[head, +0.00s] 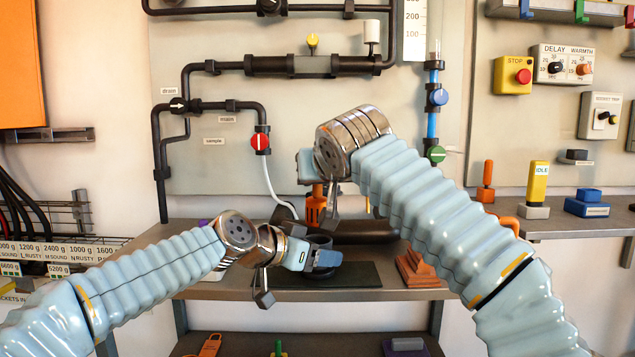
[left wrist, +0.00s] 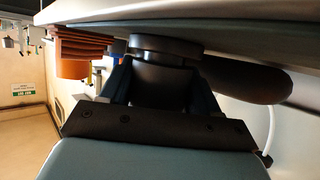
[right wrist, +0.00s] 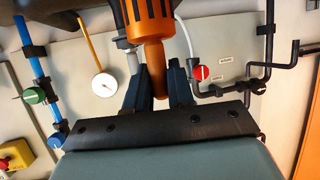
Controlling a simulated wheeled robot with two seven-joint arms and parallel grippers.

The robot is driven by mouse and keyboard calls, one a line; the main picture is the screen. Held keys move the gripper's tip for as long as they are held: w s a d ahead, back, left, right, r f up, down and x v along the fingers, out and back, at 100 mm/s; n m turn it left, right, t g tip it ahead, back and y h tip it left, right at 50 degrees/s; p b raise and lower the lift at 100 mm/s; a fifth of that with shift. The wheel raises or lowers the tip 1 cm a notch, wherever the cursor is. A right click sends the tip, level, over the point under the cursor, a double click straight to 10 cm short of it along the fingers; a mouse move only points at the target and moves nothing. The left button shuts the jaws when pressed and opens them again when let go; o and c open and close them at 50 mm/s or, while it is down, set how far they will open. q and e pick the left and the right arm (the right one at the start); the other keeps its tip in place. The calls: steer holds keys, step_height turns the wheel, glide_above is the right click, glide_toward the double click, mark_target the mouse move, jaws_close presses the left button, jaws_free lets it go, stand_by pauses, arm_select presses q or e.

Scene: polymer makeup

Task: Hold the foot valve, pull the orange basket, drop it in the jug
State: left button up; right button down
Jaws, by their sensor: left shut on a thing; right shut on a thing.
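The orange basket (head: 316,207) hangs below my right gripper (head: 318,187) in the head view. In the right wrist view its slotted cage (right wrist: 150,20) is at the top, and its stem (right wrist: 156,72) is between the fingers of my right gripper (right wrist: 160,90), which is shut on it. The dark foot valve (head: 320,241) is just below the basket, over the shelf. My left gripper (head: 322,262) is shut on it; its black body (left wrist: 163,82) fills the jaws in the left wrist view. I cannot tell whether basket and valve touch. I cannot make out the jug.
A black mat (head: 355,277) lies on the shelf under the valve. A thick black cylinder (head: 368,230) lies behind. A stepped orange-brown block (head: 417,268) stands to the right. Pipes with a red valve (head: 260,142) run along the back panel.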

arm_select(q)
steer(key=o, duration=1.2)
steer(key=shift+o, duration=0.2)
